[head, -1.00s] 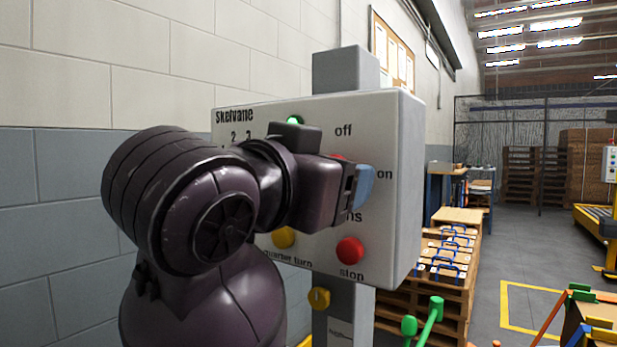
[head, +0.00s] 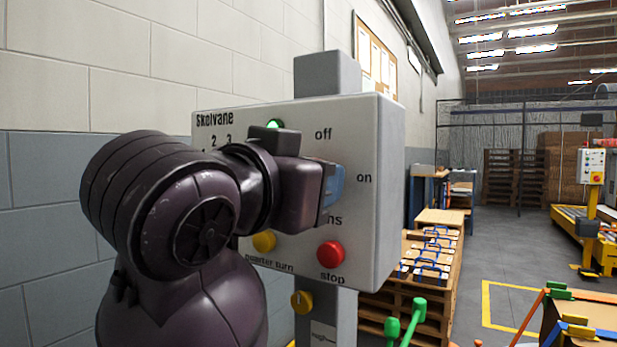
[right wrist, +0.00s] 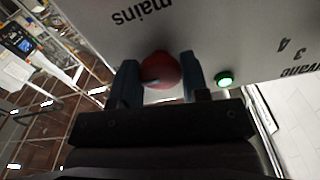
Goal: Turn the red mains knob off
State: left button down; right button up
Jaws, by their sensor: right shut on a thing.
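The red mains knob (right wrist: 160,70) is on the grey control panel (head: 368,230). In the right wrist view it sits between the two blue fingers of my right gripper (right wrist: 159,82), which is shut on it. In the head view my right gripper (head: 333,184) is at the panel face, below "off" and left of "on", and hides the knob almost wholly. The wrist view shows the word "mains" beside the knob. The knob's pointing direction cannot be made out. My left gripper is not in view.
A lit green lamp (head: 275,123) is near the panel's top. A yellow quarter-turn knob (head: 264,241) and a red stop button (head: 330,255) are below my gripper. A pallet with blue-handled items (head: 430,262) stands behind to the right. Grey floor beyond is open.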

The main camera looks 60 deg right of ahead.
pick_arm(q)
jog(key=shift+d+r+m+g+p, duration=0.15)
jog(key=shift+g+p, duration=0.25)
jog(key=shift+p, duration=0.55)
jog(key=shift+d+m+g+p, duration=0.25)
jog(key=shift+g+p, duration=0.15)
jog(key=shift+p, duration=0.55)
pick_arm(e)
jog(key=shift+s+r+n, duration=0.1)
jog(key=shift+n, duration=8.5)
jog(key=o, duration=0.9)
jog(key=shift+a, duration=0.15)
jog(key=a, duration=1)
jog(key=shift+s+a, duration=0.25)
jog(key=shift+s, duration=0.15)
